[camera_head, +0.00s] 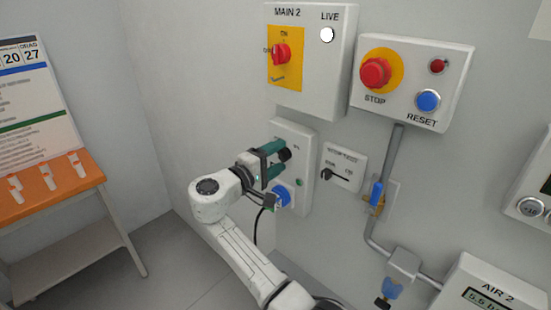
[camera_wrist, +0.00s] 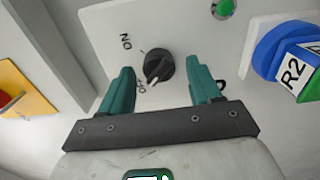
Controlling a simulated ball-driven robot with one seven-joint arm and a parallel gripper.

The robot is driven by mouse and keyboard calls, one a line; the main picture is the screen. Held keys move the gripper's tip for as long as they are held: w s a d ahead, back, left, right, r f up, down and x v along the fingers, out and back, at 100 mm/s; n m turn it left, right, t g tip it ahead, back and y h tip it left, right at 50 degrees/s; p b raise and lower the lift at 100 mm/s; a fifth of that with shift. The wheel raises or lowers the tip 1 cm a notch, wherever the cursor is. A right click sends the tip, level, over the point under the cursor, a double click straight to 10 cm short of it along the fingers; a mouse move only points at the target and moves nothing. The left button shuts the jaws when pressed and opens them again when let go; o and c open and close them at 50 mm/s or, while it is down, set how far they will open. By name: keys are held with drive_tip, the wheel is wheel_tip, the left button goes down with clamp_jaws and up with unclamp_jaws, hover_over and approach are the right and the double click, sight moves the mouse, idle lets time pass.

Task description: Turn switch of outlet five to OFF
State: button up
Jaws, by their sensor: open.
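A black rotary switch (camera_wrist: 163,66) sits on a light grey outlet panel (camera_wrist: 185,25). Its white pointer mark is at the lower left, near a label partly hidden by a finger; an ON label (camera_wrist: 125,41) is at the upper left. My gripper (camera_wrist: 160,75) is open, with its teal fingers on either side of the knob; I cannot tell whether they touch it. In the head view my gripper (camera_head: 283,161) is at the outlet panel (camera_head: 306,144) and hides much of its face. No outlet number is readable.
A blue plug (camera_head: 281,196) with a cable is just below my gripper; its R2 label shows in the wrist view (camera_wrist: 293,71). A green lamp (camera_wrist: 223,8) is beside it. The MAIN 2 box (camera_head: 310,75) is above, and a smaller switch box (camera_head: 344,167) is to the right.

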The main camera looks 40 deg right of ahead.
drive_tip(key=a+b, duration=0.2)
drive_tip(key=a, duration=0.8)
drive_tip(key=shift+s+a+b, duration=0.2)
drive_tip(key=shift+a+b, duration=0.1)
drive_tip(key=shift+a, duration=0.1)
drive_tip(key=s+d+f+y, duration=0.1)
drive_tip(key=s+f+y, duration=0.4)
drive_tip(key=s+f, duration=0.5)
drive_tip(key=s+d+f+y, duration=0.1)
drive_tip(key=s+f+y, duration=0.4)
drive_tip(key=f, duration=0.9)
drive_tip(key=s+a+f+y, duration=0.2)
drive_tip(key=s, duration=0.4)
drive_tip(key=s+a+f+y, duration=0.2)
drive_tip(key=s+a+y, duration=0.1)
drive_tip(key=s, duration=0.4)
drive_tip(key=s+a+f+m+y, duration=0.1)
drive_tip(key=s+a+f+y, duration=0.1)
drive_tip(key=s, duration=0.5)
drive_tip(key=shift+a+f+y, duration=0.4)
drive_tip(key=shift+a+f, duration=0.05)
drive_tip(key=shift+a, duration=0.3)
